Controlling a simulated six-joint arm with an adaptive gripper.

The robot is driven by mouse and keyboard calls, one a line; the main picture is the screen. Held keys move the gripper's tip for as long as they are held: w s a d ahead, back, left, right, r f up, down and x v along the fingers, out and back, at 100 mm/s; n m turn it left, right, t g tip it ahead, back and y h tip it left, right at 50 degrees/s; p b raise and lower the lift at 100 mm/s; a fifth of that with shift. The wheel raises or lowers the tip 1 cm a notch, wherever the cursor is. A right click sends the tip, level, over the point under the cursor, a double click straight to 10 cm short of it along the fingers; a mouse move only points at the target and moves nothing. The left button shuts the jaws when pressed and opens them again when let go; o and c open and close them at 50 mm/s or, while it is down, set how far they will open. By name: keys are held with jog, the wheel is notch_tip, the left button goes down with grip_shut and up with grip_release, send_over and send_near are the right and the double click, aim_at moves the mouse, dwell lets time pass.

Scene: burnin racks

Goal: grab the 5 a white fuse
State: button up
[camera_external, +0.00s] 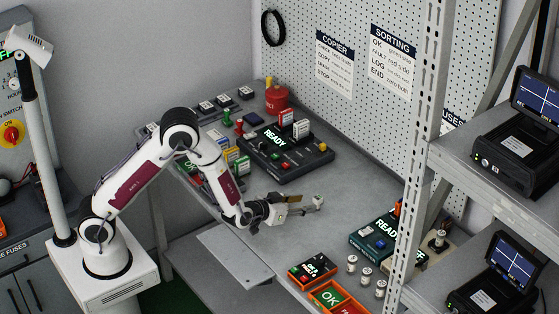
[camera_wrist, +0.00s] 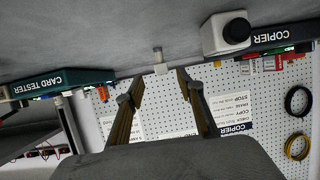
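A small pale upright piece (camera_wrist: 158,57) with a wider whitish block stands ahead of my gripper in the wrist view; it may be the white fuse, but no rating is readable. My gripper (camera_external: 312,204) reaches right, low over the grey bench, in the external view. A small pale piece (camera_external: 319,202) shows at its fingertips there. In the wrist view my gripper (camera_wrist: 160,77) has its two fingers spread, with the pale piece between or just beyond the tips. Gaps show on both sides of it, so it does not look clamped.
A black READY unit (camera_external: 285,152) stands behind my gripper and a teal-fronted card tester (camera_external: 375,245) to its right. Several small silver-white cylinders (camera_external: 366,275) stand near the front, beside an orange OK tray (camera_external: 318,296). A white box with black knob (camera_wrist: 224,35) is close by. Shelf post (camera_external: 413,170) stands right.

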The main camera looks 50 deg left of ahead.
aim_at(315, 201)
jog(key=shift+x, duration=1.3)
jog(key=shift+x, duration=2.6)
jog(key=shift+a, duration=0.1)
grip_shut()
